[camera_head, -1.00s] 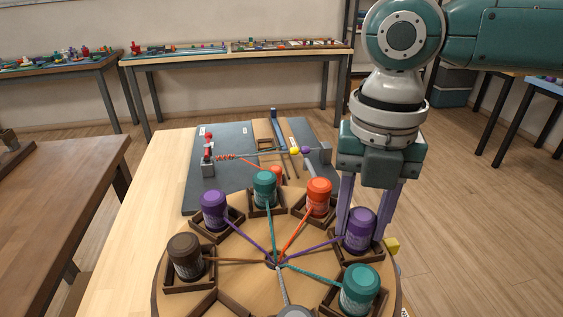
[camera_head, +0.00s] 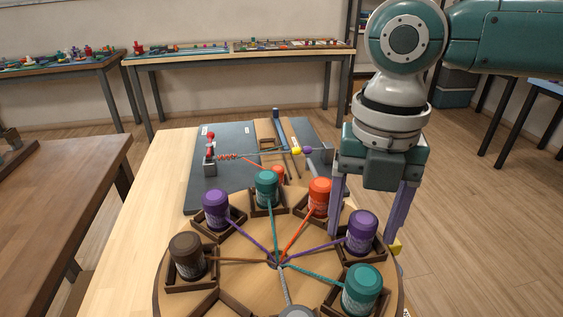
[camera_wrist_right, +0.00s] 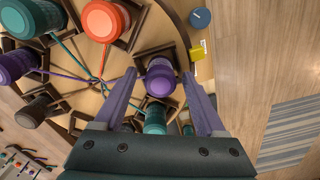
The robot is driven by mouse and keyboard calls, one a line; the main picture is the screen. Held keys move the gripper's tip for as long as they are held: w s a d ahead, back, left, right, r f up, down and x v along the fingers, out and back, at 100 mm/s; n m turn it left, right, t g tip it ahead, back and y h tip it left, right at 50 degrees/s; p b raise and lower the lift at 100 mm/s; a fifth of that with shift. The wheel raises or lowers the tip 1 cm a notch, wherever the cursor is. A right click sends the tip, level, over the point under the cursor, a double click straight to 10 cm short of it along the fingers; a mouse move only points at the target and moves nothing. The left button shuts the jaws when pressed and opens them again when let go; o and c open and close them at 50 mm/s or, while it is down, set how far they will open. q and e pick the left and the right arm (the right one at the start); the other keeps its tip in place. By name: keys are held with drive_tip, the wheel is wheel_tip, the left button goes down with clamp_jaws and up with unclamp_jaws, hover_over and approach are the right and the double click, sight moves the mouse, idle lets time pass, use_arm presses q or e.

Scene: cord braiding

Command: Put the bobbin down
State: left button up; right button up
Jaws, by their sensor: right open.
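The purple bobbin (camera_head: 361,231) stands upright in a dark-framed holder at the right of the round braiding disc (camera_head: 240,285). Its purple cord runs to the centre hole. My right gripper (camera_head: 364,218) is open above it, pointing down, with a purple finger on either side. In the right wrist view the bobbin (camera_wrist_right: 160,82) sits between the spread fingertips (camera_wrist_right: 159,75), with gaps on both sides. My left gripper is not in view.
Near it on the disc are an orange bobbin (camera_head: 319,196) and a teal bobbin (camera_head: 361,288). Other bobbins stand around: teal (camera_head: 266,188), purple (camera_head: 216,208), brown (camera_head: 187,256). A grey board (camera_head: 215,190) with cord lies behind.

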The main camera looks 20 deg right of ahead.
sight(363, 218)
wheel_tip(363, 218, up, 12)
drive_tip(key=shift+r, duration=0.25)
idle(0.5)
